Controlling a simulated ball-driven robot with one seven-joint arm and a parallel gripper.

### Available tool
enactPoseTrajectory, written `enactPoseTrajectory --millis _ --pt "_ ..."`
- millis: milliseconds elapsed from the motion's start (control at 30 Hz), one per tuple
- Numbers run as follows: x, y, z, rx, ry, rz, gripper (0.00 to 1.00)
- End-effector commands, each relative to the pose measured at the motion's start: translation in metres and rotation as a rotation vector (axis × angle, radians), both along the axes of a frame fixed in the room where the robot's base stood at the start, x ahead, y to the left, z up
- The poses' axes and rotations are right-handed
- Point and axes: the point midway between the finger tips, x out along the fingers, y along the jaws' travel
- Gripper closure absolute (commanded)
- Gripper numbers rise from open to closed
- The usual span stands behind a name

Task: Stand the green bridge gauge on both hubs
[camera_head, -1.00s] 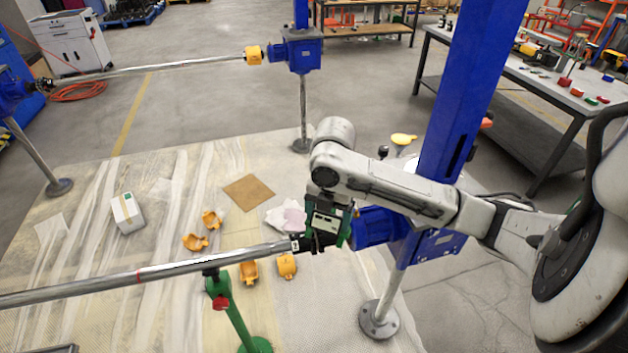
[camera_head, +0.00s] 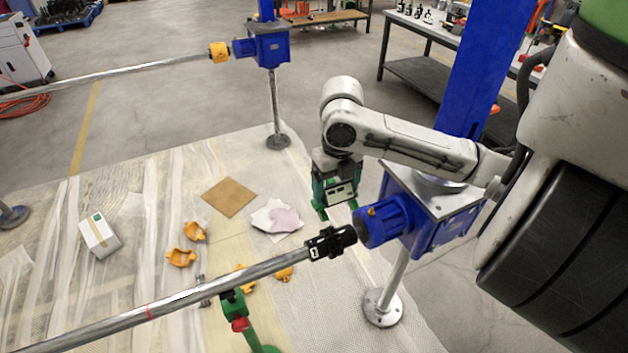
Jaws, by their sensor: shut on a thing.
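My gripper (camera_head: 338,188) hangs below the wrist, shut on the green bridge gauge (camera_head: 321,198). The gauge's green legs show on both sides of the jaws, with their feet pointing down; its middle is mostly hidden by the gripper. Below lies the silver shaft (camera_head: 200,292), with a black hub (camera_head: 322,246) at its right end. A second dark hub (camera_head: 346,236) sits just beside it, towards the blue gearbox (camera_head: 425,215). The gauge appears above and behind the hubs, apart from them. The exact gap cannot be told.
A green stand with a red knob (camera_head: 240,324) supports the shaft. Orange guard pieces (camera_head: 181,257), a brown board (camera_head: 229,197), pink and white cloths (camera_head: 282,218) and a white box (camera_head: 99,236) lie on the floor sheeting. A blue column (camera_head: 465,75) rises behind my arm.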

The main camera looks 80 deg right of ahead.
Motion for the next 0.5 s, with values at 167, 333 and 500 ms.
enactPoseTrajectory --millis 167,333,500 --pt "-0.0006 -0.0007 0.0007 -0.001 0.0 0.0 0.62" --pt "-0.0003 -0.0008 0.0006 -0.001 0.0 0.0 0.62" --pt "0.0008 -0.0023 -0.003 -0.002 0.001 0.0 0.62"
